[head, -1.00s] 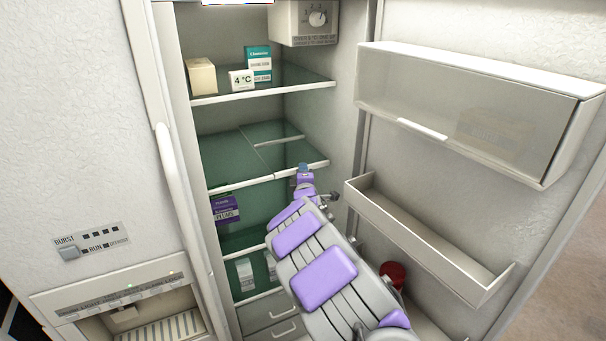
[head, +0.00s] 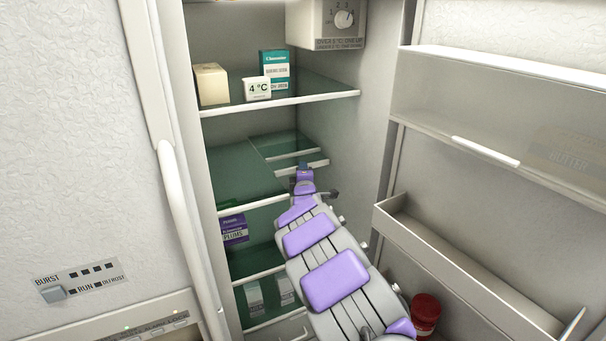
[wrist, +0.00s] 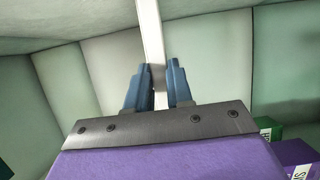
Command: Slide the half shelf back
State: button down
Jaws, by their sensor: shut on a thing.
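The half shelf (head: 318,164) is the right part of the middle glass shelf in the fridge, with a white front edge. Its front edge sits farther back than that of the fixed left part (head: 245,203). My gripper (head: 304,168) is at this front edge. In the wrist view, the blue fingers of my gripper (wrist: 160,88) are shut on the white edge strip (wrist: 151,45), one on each side. My purple and grey arm hides part of the shelves below.
A shelf above holds a cream box (head: 211,84), a 4 °C display (head: 257,89) and a teal carton (head: 274,68). A plums box (head: 234,229) stands below the left part. The open door's bins (head: 460,270) are to the right. A red jar (head: 425,315) is low right.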

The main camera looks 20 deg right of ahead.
jog(key=shift+f, duration=0.25)
jog(key=c, duration=1)
grip_release()
jog(key=shift+r, duration=0.1)
